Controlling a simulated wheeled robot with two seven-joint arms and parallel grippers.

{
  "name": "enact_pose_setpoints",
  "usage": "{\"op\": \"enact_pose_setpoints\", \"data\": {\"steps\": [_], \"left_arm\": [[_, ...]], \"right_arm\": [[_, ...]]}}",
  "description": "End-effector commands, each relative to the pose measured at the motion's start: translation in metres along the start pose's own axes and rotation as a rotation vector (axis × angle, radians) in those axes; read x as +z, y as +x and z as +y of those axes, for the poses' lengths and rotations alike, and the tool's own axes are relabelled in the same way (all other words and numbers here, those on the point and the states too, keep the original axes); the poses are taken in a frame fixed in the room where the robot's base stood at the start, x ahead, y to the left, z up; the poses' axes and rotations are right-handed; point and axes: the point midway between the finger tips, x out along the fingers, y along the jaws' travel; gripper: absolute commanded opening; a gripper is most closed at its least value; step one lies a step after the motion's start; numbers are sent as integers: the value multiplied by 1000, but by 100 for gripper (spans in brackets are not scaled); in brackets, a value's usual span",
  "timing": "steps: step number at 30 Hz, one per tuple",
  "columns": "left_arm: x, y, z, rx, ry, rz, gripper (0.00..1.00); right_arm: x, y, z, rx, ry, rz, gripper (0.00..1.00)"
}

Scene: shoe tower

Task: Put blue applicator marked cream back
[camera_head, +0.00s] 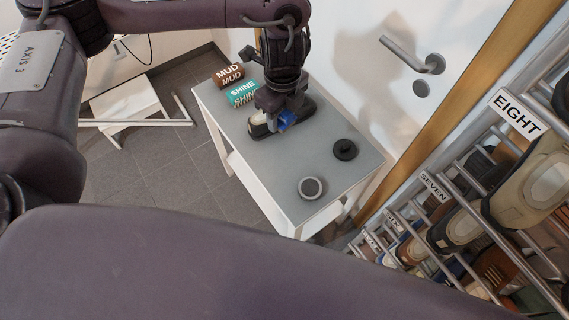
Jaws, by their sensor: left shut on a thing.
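My left gripper (278,111) reaches down over the small grey-topped table (285,165). It is shut on a small blue piece (288,120), which looks like the blue applicator; no cream marking is readable. The blue piece is right over a dark shoe with a pale toe (259,131) lying on the table. I cannot tell whether it touches the shoe. The gripper hides part of both. A black round holder or tin (345,150) and a round tin with a pale rim (311,188) stand on the right part of the table. My right gripper is out of view.
A brown MUD box (229,76) and a teal SHINE box (243,94) stand at the table's far left. A door with a handle (412,55) is behind. A shoe rack labelled EIGHT (516,112) and SEVEN (433,186) is at right. The table's front middle is clear.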

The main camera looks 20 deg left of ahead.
Motion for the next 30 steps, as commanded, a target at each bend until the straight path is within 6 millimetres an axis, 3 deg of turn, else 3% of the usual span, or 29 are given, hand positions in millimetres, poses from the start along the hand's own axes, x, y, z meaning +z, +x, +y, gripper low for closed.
{"op": "enact_pose_setpoints", "data": {"steps": [3,8,22,26,30], "left_arm": [[-5,6,0,0,149,2,23],[-8,18,0,3,233,4,23],[-10,139,0,5,234,7,23],[-10,160,0,4,234,5,23],[-10,167,-2,1,236,3,23]], "right_arm": [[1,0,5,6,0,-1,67],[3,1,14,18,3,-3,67],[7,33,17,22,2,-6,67],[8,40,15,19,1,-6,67],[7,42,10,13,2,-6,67]]}}
